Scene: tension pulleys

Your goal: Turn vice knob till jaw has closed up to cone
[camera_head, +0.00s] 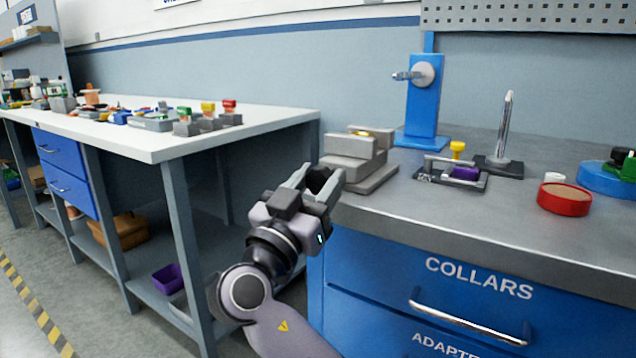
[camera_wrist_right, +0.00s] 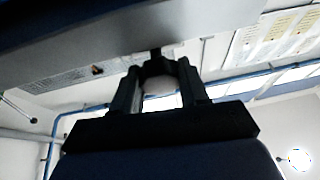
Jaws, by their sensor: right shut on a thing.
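The grey vice (camera_head: 352,160) stands at the near left corner of the metal-topped bench. A small yellow thing (camera_head: 361,133) shows at the top of its jaws; it may be the cone, but most of it is hidden. My right gripper (camera_head: 320,178) is at the left end of the vice, its fingers shut on the dark vice knob (camera_head: 316,181). In the right wrist view the knob (camera_wrist_right: 158,68) shows dark between the two fingers. How wide the jaw gap is cannot be told. My left gripper is out of view.
A blue stand (camera_head: 422,105), a small fixture with a purple block (camera_head: 465,173), a metal post (camera_head: 505,125) and a red round container (camera_head: 564,199) stand right of the vice. A white-topped table (camera_head: 215,140) with several parts is at the left.

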